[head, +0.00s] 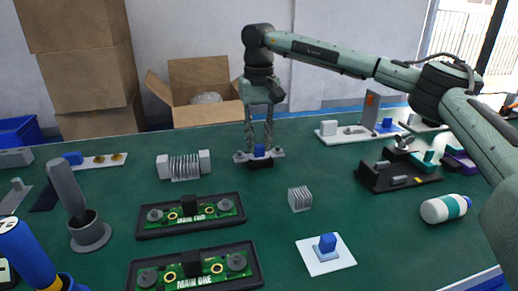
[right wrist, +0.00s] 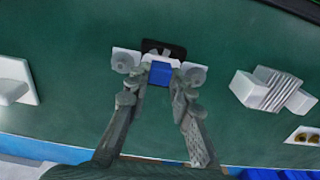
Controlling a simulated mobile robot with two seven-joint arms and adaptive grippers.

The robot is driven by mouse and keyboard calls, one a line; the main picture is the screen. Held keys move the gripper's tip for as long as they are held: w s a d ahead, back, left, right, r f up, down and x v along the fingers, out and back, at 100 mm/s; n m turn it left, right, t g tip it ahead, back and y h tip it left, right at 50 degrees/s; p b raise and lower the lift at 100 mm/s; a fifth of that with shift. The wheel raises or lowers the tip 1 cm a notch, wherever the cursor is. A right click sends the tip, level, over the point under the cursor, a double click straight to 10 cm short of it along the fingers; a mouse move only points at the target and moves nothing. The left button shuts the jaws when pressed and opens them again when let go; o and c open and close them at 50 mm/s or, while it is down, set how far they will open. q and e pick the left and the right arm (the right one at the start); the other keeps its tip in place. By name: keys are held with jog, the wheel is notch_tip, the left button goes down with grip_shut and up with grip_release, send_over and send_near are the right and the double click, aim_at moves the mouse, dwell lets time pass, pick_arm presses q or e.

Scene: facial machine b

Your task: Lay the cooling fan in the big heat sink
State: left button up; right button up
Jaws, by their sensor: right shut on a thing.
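My right gripper (head: 260,146) points down at the back middle of the table, shut on the blue block of a part (head: 238,156) with pale side arms and a black portion. I take this part for the cooling fan. In the right wrist view its blue block (right wrist: 160,74) is between the fingertips (right wrist: 161,82), with a grey disc on each arm. I cannot tell whether it touches the table. The big heat sink (head: 185,168), grey fins between two pale blocks, stands left of it; it also shows in the right wrist view (right wrist: 275,91). My left gripper is not in view.
Two black trays with green boards (head: 190,215) (head: 194,268) lie at the front middle. A smaller finned block (head: 300,199) and a white plate with a blue cube (head: 343,262) lie right of them. A grey cup holder (head: 90,240) stands left. A bottle (head: 443,209) lies right.

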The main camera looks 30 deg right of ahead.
aim_at(258, 146)
notch_tip(258, 146, up, 6)
jog(key=p, duration=0.4)
jog(key=shift+f+p, duration=0.1)
jog(key=shift+p, duration=0.3)
jog(key=shift+r, duration=0.65)
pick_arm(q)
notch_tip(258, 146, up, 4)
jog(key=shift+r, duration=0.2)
